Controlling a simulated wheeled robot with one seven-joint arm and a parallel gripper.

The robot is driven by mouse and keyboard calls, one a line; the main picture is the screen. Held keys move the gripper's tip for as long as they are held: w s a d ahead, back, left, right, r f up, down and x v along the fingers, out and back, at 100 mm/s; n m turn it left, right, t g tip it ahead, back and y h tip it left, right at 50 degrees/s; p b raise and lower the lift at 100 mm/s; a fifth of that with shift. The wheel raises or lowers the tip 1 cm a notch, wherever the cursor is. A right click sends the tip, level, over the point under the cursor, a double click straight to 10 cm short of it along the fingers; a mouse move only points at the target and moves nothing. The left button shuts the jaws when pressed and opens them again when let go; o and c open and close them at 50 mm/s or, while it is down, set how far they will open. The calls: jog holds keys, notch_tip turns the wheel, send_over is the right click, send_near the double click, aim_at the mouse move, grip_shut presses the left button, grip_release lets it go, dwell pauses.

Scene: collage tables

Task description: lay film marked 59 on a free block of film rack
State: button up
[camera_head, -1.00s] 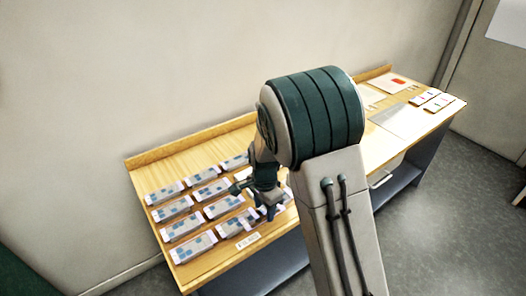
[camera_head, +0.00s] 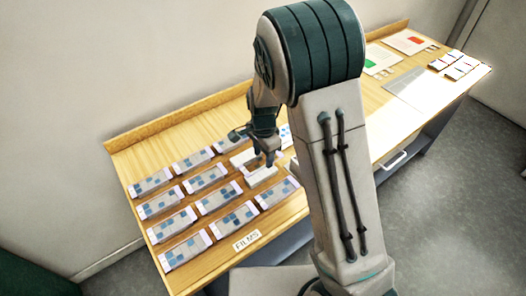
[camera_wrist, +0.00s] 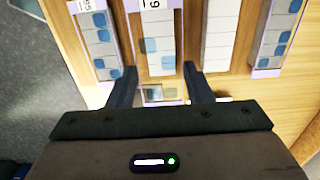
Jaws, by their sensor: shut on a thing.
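In the wrist view, my gripper (camera_wrist: 159,90) has its two fingers on either side of a pale film strip (camera_wrist: 158,68), with a white label at its top edge showing a cut-off "9". The strip has a few blue and greenish cells and is over a grey block; I cannot tell whether it touches it. To its right is a bare white block (camera_wrist: 220,38). In the head view, my gripper (camera_head: 262,155) is low over the film rack, beside a bare block (camera_head: 243,159) and above another pale block (camera_head: 261,177). The held film is hard to make out there.
Neighbouring blocks carry films with blue cells, such as one on the left (camera_wrist: 97,42) and one on the right (camera_wrist: 275,38). A "FILMS" label (camera_head: 247,241) is at the table's front edge. Sheets (camera_head: 410,42) and small cards (camera_head: 458,66) lie at the far right.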

jog(key=shift+f+b, duration=1.8)
jog(key=shift+f, duration=1)
jog(key=o, duration=1)
jog(key=shift+r, duration=0.1)
notch_tip(320, 180, up, 14)
jog(key=shift+f, duration=0.2)
